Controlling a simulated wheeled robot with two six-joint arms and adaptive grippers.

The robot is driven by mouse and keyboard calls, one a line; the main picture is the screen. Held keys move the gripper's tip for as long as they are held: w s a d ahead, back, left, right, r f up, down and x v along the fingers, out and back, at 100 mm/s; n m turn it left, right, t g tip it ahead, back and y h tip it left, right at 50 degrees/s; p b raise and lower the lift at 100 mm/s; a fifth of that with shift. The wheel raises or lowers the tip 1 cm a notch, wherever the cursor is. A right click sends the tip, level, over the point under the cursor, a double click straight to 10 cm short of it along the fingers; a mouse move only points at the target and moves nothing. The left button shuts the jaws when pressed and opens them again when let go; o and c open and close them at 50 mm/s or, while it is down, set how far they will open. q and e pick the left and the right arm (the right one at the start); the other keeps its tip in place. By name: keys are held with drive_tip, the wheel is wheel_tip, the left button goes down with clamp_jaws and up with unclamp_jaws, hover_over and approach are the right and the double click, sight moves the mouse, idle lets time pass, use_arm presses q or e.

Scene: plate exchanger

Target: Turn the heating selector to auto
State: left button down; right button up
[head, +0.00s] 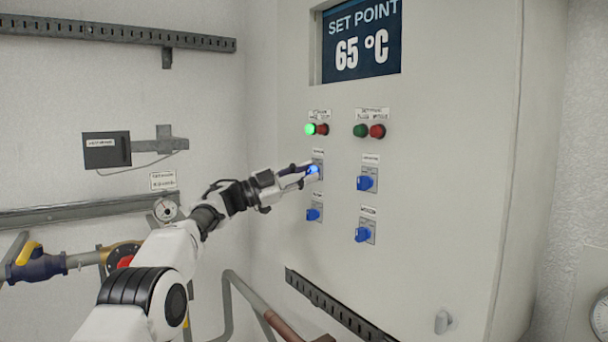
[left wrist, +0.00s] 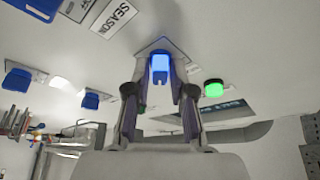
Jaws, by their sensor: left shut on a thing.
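My left gripper (head: 306,172) reaches the control panel (head: 450,120) and is shut on the upper-left blue selector knob (head: 314,170). In the left wrist view this knob (left wrist: 160,66) glows bright blue between the two fingers, its square plate (left wrist: 161,45) behind it. In the head view the fingers partly cover the knob, and its label (head: 318,152) is too small to read. I cannot tell its pointer position. In the left wrist view a "SEASON" label (left wrist: 113,19) shows above and left of the fingers. My right gripper is out of view.
Other blue knobs sit to the right (head: 365,182), lower right (head: 363,234) and directly below (head: 313,214). A lit green lamp (head: 310,129) and a red lamp (head: 323,129) are above. The display (head: 362,40) reads 65 °C. Pipes (head: 95,258) run at the lower left.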

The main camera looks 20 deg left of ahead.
use_arm(q)
drive_tip(key=shift+r+m, duration=0.2)
drive_tip(key=shift+m, duration=0.1)
idle(0.4)
drive_tip(key=c, duration=1.2)
unclamp_jaws()
drive_tip(key=shift+o, duration=0.3)
drive_tip(key=shift+w+d+f, duration=0.2)
drive_tip(key=shift+w+d, duration=0.05)
drive_tip(key=shift+w, duration=0.05)
drive_tip(key=shift+s+a, duration=0.25)
drive_tip(key=shift+a, duration=0.25)
drive_tip(key=v, duration=1)
drive_tip(key=shift+s+a+f, duration=0.2)
drive_tip(key=shift+s+f, duration=0.05)
drive_tip(key=shift+a, duration=0.15)
